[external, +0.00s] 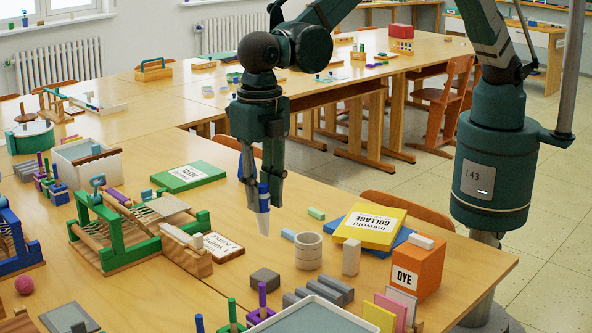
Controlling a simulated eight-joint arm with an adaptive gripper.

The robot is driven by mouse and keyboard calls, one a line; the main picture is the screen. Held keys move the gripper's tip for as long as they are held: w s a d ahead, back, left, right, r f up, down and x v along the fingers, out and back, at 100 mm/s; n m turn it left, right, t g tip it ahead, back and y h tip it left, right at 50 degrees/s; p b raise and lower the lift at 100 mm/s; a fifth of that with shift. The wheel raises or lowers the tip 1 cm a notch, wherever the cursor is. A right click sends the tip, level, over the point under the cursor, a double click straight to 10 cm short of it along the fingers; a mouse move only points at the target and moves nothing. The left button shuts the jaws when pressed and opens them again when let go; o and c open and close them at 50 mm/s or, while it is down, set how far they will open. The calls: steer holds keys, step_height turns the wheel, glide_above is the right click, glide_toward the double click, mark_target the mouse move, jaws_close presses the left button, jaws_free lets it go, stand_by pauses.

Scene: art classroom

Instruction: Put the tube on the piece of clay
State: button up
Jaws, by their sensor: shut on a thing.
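My gripper (262,192) points down over the front table and is shut on a tube. The tube (262,223) has a blue upper part and a pale, tapering lower end, and hangs upright. Its tip appears to be above the table, though the gap is hard to judge. A dark grey block (265,279), possibly the piece of clay, lies on the table below and in front of the tube. Several grey bars (325,290) lie to its right. I cannot tell for certain which grey piece is the clay.
A green-framed loom (120,235) is at left. A grey tray (310,318) is at the front. Bare tabletop surrounds the tube.

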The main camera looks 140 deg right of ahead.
mark_target(263, 234)
steer(key=shift+f, duration=3.15)
steer(key=shift+f, duration=0.1)
steer(key=shift+f+b, duration=0.3)
steer(key=shift+f, duration=1.5)
steer(key=shift+f, duration=0.1)
steer(key=o, duration=1)
steer(key=shift+c, duration=0.2)
